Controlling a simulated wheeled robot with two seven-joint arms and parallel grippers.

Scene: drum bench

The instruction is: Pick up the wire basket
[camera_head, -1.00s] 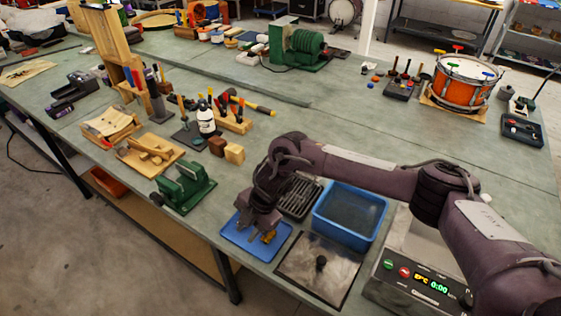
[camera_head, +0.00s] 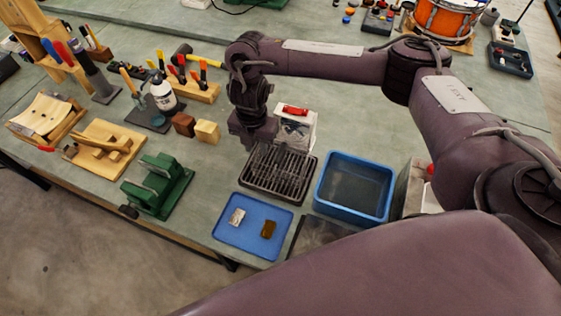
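A light grey, box-shaped thing with a red handle (camera_head: 295,125) stands behind the black slatted rack and may be the wire basket. Its mesh is too small to make out, and my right arm and gripper are close on its left. My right gripper (camera_head: 254,138) points down over the rear left edge of the black slatted rack (camera_head: 279,173). Its fingertips are not clear enough to show whether they are open or shut. My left gripper is out of view.
A blue tray (camera_head: 233,246) with two small pieces lies in front of the rack. A blue tub (camera_head: 354,188) stands to its right. A green vise (camera_head: 158,185) and wooden blocks (camera_head: 207,131) are to the left. Part of the bench behind the blocks is clear.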

